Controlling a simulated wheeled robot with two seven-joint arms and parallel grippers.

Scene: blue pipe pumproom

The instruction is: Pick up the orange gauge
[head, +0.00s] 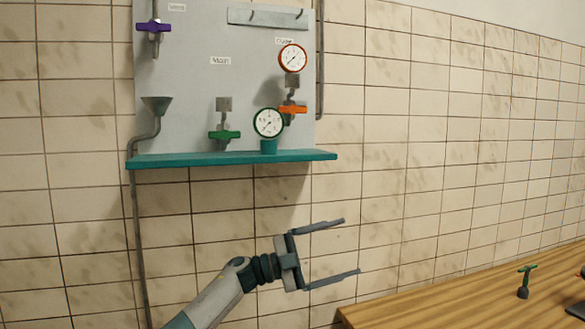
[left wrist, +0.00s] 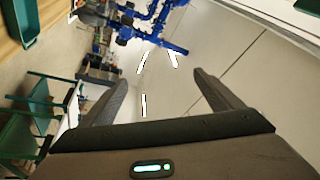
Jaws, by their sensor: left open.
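The orange gauge (head: 292,57) is a round white dial with an orange-red rim, high on the right of the grey wall panel in the head view. It sits above a grey fitting and an orange valve handle (head: 292,109). My left gripper (head: 352,246) is open and empty, below the panel's shelf and to the lower right of the gauge, well apart from it. In the left wrist view my open left gripper (left wrist: 160,80) has nothing between its fingers, and the gauge does not show there. My right gripper is not in view.
A green-rimmed gauge (head: 268,122) stands on the teal shelf (head: 230,158), left of and below the orange valve handle. A green valve (head: 224,134), a funnel (head: 156,105) and a purple valve (head: 153,26) are further left. A wooden table (head: 470,295) is at lower right.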

